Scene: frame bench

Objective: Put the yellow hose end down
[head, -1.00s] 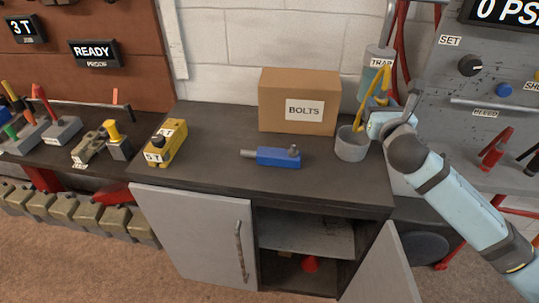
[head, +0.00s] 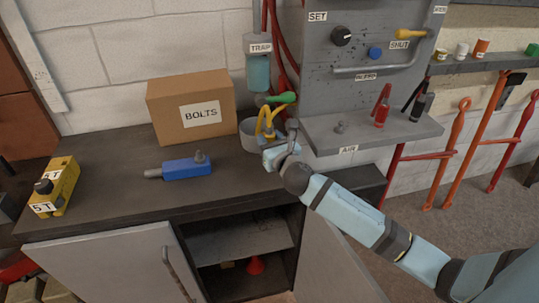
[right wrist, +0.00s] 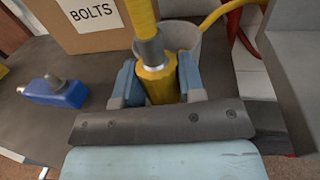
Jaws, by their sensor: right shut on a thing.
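My right gripper (head: 273,152) is shut on the yellow hose end, in front and to the right of a grey pot (head: 250,137) at the bench's right end. In the right wrist view the yellow hose end (right wrist: 158,84) sits between the two blue fingers (right wrist: 158,86), with a grey collar and the yellow hose (right wrist: 141,16) above it. In the head view the gripper mostly hides the end, while the yellow hose (head: 267,120) shows above. I cannot tell whether the end touches the bench top. My left gripper is out of view.
The dark bench top (head: 110,190) has free room at its front. A blue tool (head: 185,168), a BOLTS box (head: 190,108) and a yellow block (head: 55,187) stand on it. A grey panel with an AIR shelf (head: 375,132) is close on the right. A cabinet door (head: 335,260) hangs open below.

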